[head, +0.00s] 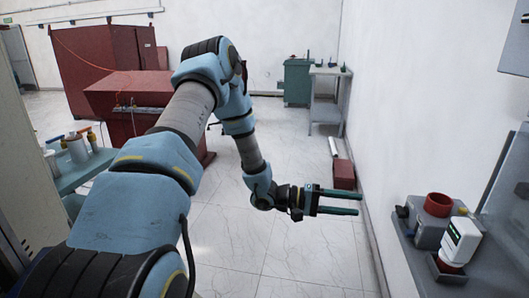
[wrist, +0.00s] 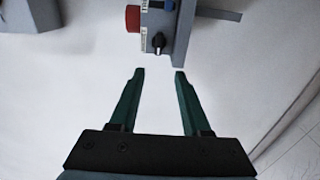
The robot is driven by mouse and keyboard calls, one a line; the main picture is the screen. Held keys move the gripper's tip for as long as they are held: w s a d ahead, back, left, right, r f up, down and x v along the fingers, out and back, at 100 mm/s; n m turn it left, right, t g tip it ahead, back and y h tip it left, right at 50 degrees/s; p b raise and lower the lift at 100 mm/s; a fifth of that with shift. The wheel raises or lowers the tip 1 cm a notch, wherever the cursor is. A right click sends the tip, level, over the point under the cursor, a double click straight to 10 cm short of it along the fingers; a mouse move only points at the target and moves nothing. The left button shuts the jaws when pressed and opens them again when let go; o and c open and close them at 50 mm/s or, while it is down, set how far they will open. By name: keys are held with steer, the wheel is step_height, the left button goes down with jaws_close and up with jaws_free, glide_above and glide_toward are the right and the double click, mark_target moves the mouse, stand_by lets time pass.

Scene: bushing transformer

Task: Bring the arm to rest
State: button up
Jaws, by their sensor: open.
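My arm stretches forward across the head view and bends down at the elbow. My gripper (head: 358,203) points to the right, with its two green fingers apart and nothing between them. It hangs in free air over the tiled floor, left of the wall shelf. In the wrist view my gripper (wrist: 158,72) also shows open and empty. A grey box with a red button (wrist: 132,18) and a black knob (wrist: 158,40) is ahead of the fingertips, apart from them.
A grey shelf (head: 408,240) at the right holds a red cylinder (head: 438,204) and a white device (head: 460,241). A side table (head: 78,170) with containers is at the left. Dark red cabinets (head: 100,58) and a green cabinet (head: 298,81) stand behind. The middle floor (head: 310,245) is clear.

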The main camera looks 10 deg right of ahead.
steer(key=w+a+t+y, duration=0.5)
steer(key=w+a+t, duration=0.35)
steer(key=w, duration=0.45)
steer(key=w+a+r+n+t+y, duration=0.1)
steer(key=w+a+t+y, duration=0.15)
steer(key=a, duration=0.25)
steer(key=w+a+r+t+y, duration=0.1)
steer(key=a+y, duration=0.2)
steer(key=a, duration=0.3)
steer(key=s+a+r+n+g+y, duration=0.1)
steer(key=s+a+r+y, duration=0.2)
steer(key=a, duration=0.4)
steer(key=s+a+y, duration=0.2)
steer(key=s+a, duration=0.2)
steer(key=a, duration=0.4)
steer(key=s+a+r+g+y, duration=0.1)
steer(key=s+a+r+g, duration=0.1)
steer(key=s, duration=0.9)
steer(key=shift+a+n+g, duration=0.4)
steer(key=shift+a+g, duration=0.3)
steer(key=shift+a, duration=0.45)
